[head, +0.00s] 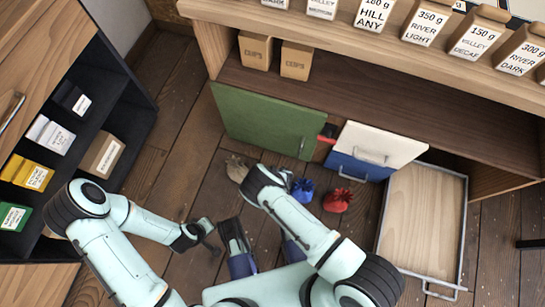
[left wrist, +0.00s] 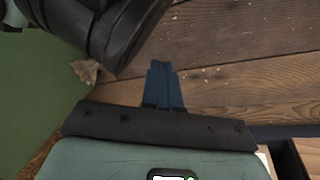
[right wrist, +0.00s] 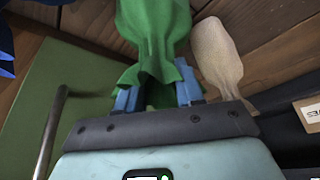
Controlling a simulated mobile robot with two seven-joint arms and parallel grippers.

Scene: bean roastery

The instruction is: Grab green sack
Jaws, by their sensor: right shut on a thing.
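The green sack (right wrist: 155,30) fills the upper middle of the right wrist view. My right gripper (right wrist: 158,98) is shut on its gathered cloth, with a blue finger on each side. I cannot tell whether the sack is clear of the floor. In the head view my right forearm and wrist hide the green sack. My left gripper (left wrist: 163,70) is shut and empty over the wooden floor, with its blue fingers together.
A beige sack (right wrist: 217,55) stands beside the green one. A blue sack (head: 303,190) and red sack (head: 337,200) are on the floor near the open drawer (head: 465,235). A green door (head: 255,122) stands behind; a dark shelf (head: 135,110) is left.

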